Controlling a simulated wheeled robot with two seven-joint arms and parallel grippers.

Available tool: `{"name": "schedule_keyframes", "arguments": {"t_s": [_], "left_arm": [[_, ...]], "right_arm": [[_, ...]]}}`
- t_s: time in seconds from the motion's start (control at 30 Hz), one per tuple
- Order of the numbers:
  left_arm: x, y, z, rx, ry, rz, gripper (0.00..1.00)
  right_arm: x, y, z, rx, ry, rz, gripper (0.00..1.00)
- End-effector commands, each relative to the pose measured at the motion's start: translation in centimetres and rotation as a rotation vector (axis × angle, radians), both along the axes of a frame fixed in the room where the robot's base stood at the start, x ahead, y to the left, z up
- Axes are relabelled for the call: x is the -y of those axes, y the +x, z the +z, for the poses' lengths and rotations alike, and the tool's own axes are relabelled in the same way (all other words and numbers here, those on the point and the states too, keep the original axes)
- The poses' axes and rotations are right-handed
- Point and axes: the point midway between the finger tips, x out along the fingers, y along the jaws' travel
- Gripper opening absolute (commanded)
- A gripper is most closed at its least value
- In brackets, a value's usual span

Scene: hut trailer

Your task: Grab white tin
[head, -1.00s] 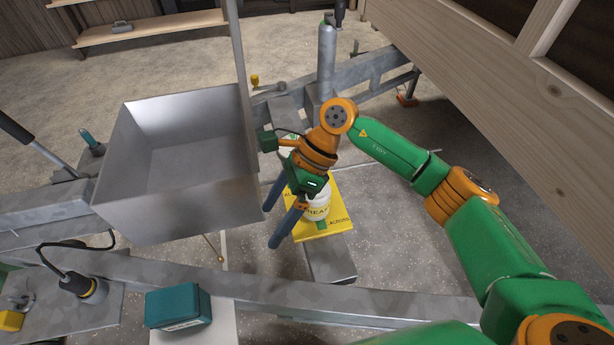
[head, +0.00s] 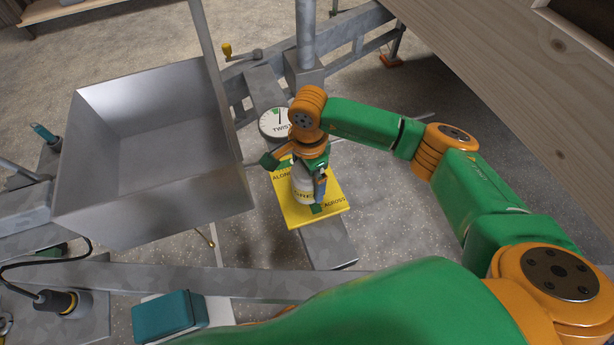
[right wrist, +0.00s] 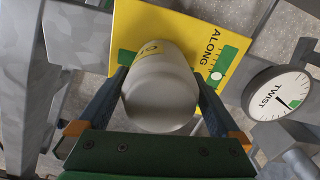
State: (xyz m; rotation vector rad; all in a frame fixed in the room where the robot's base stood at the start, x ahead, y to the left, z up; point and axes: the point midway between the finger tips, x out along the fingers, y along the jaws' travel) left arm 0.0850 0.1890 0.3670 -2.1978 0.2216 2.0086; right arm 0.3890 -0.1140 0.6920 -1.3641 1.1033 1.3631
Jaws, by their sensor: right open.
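The white tin (head: 301,195), with a yellow label band and partly readable dark lettering, stands on a yellow plate (head: 331,215) marked ALONG and ACROSS. My right gripper (head: 309,186) is over the tin and hides part of it in the head view. In the right wrist view the tin (right wrist: 160,98) lies between the two dark fingers of my right gripper (right wrist: 158,76), one on each side. The jaws are open; whether either finger touches the tin I cannot tell. My left gripper is not in view.
A dial marked TWIST (head: 274,123) sits just behind the plate. A large grey metal bin (head: 150,150) stands close on the left. A grey post (head: 306,40) rises behind, and a wooden panel (head: 510,70) overhangs at right. A teal box (head: 168,315) is at the front.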

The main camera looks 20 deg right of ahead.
Motion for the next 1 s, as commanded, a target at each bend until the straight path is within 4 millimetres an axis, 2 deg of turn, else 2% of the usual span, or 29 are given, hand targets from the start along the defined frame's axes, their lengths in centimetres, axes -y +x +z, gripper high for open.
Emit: {"name": "schedule_keyframes", "arguments": {"t_s": [0.1,0.27,0.37,0.63,0.67,0.87,1.0], "left_arm": [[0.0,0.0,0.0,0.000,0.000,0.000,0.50],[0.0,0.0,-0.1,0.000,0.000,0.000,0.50],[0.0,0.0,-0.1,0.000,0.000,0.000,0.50],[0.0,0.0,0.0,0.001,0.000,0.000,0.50],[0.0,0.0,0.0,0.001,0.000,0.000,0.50],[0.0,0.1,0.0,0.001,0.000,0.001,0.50],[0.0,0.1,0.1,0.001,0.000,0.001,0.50]], "right_arm": [[0.0,0.0,-0.9,0.000,0.000,0.000,1.00],[0.0,0.0,-0.9,0.001,0.001,0.000,1.00],[0.0,0.0,-0.9,0.001,0.001,0.000,0.76],[0.0,0.0,-0.9,0.001,0.001,0.000,0.03],[0.0,0.0,-0.8,0.002,0.002,0.000,0.00],[0.0,0.0,-0.6,0.002,0.002,0.000,0.00],[-0.1,0.1,1.9,0.006,0.003,0.002,0.00]]}}
